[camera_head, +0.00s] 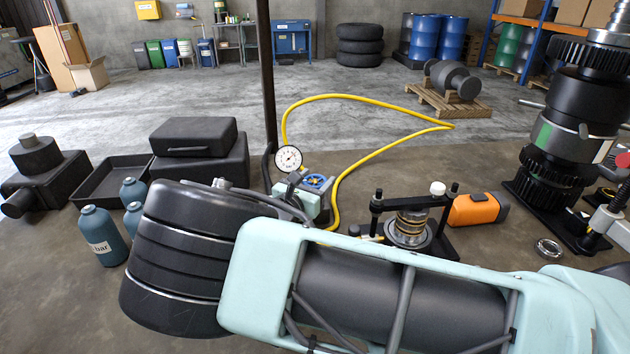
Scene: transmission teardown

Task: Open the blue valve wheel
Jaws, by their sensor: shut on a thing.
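The blue valve wheel (318,182) lies near the middle of the picture, just right of and below a round white pressure gauge (288,159). Only its top face and part of its rim show. My gripper (298,186) is at the left side of the wheel, small and partly hidden, and it is shut on the wheel. The exact place where the fingers touch the rim is too small to make out. The lower part of the valve is hidden behind my arm. A yellow hose (343,183) loops on the floor from the valve area.
My arm fills the lower foreground. Blue bottles (102,236), a black case (200,165) and an open tray (112,180) stand left. A press fixture (410,230), an orange tool (476,209) and a tall gear assembly (565,130) stand right. A dark post (267,75) rises behind the gauge.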

